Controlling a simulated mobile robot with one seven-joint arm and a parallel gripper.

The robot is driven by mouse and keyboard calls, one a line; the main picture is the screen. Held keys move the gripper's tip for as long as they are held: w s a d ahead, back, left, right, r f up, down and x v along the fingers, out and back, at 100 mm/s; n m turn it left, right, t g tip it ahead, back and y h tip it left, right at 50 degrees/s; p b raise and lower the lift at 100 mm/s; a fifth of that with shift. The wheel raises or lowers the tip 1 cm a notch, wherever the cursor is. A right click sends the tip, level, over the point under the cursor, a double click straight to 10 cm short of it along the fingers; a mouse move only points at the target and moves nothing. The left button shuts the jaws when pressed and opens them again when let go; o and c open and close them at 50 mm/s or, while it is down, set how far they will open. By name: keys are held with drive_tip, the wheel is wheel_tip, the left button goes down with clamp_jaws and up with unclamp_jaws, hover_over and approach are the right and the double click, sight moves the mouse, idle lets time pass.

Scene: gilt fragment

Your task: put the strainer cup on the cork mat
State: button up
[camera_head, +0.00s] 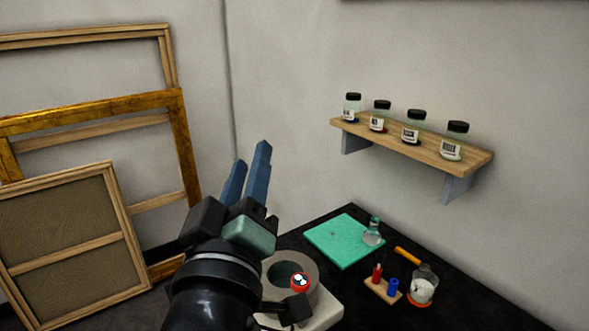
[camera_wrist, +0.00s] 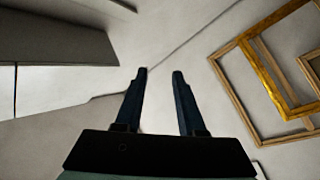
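My gripper (camera_head: 251,153) is raised in front of the wall, fingers pointing up, well above and left of the table things. In the wrist view my gripper (camera_wrist: 160,72) is open, with nothing between its two blue fingers. I cannot pick out a strainer cup for certain. A small clear vessel with white contents and a red base (camera_head: 421,288) stands at the table's right, with an orange handle-like rod (camera_head: 407,256) beside it. I see no cork mat; part of the table is hidden behind my arm.
A green mat (camera_head: 335,243) holds a glass flask (camera_head: 373,233). A small wooden block (camera_head: 383,291) holds red and blue pieces. A round grey device (camera_head: 308,265) is partly behind my arm. A wall shelf (camera_head: 400,140) carries several jars. Frames (camera_head: 183,150) lean at left.

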drive_tip(key=s+d+r+m+t, duration=0.2)
drive_tip(key=s+r+m+t, duration=0.1)
drive_tip(key=r, duration=0.6)
drive_tip(key=s+d+r+m+t+y, duration=0.1)
drive_tip(key=s+d+r+m+t, duration=0.2)
drive_tip(key=s+r, duration=0.5)
wheel_tip(320, 180, up, 2)
drive_tip(key=shift+s+d+r+m+t, duration=0.25)
drive_tip(key=shift+m+t, duration=0.25)
drive_tip(key=shift+m, duration=0.4)
drive_tip(key=shift+f, duration=0.15)
